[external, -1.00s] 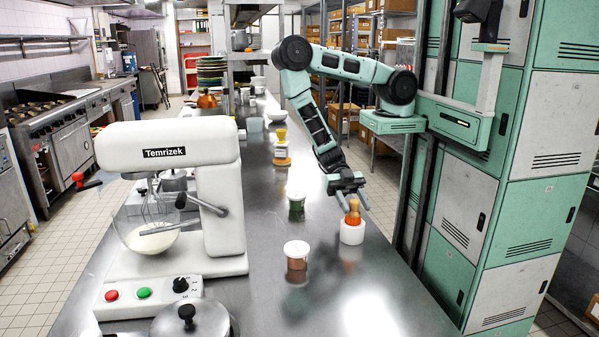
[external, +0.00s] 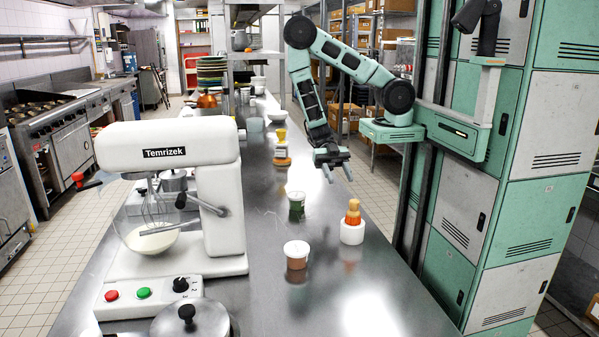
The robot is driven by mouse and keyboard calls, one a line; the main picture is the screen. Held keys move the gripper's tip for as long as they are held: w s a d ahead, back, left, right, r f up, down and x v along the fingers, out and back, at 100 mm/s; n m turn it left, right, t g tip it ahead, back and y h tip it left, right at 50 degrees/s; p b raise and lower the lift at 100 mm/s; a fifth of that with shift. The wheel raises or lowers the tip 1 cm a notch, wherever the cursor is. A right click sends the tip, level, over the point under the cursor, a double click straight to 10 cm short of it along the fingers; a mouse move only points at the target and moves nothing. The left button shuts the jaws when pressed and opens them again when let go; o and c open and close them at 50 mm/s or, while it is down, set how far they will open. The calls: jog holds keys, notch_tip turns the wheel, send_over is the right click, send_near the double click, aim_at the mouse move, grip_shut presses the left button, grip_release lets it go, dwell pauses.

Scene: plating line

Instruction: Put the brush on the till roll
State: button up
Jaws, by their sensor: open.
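The brush (external: 353,213), with a wooden handle and an orange lower part, stands upright on top of the white till roll (external: 352,234) on the steel counter. My gripper (external: 337,174) is open and empty. It is up and to the left of the brush in the external view, clear of it, with its fingers pointing down.
A clear tub with brown contents and a white lid (external: 296,254) and a tub with green contents (external: 296,206) stand left of the roll. A yellow-topped container (external: 282,148) is farther back. A white mixer (external: 190,180) fills the left side. The counter right of the tubs is mostly clear.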

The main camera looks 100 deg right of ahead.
jog(key=w+r+m+t+h, duration=0.4)
jog(key=w+h, duration=0.4)
jog(key=h, duration=0.2)
jog(key=s+a+r+m+g+h, duration=0.1)
jog(key=s+r+m, duration=0.2)
jog(key=s+r, duration=0.2)
jog(key=s+a+r+m+g+h, duration=0.1)
jog(key=s+r+m+g+h, duration=0.1)
jog(key=s+r, duration=0.4)
jog(key=s+m, duration=0.1)
jog(key=s, duration=0.3)
jog(key=shift+s+r+m, duration=0.15)
jog(key=shift+s+m, duration=0.25)
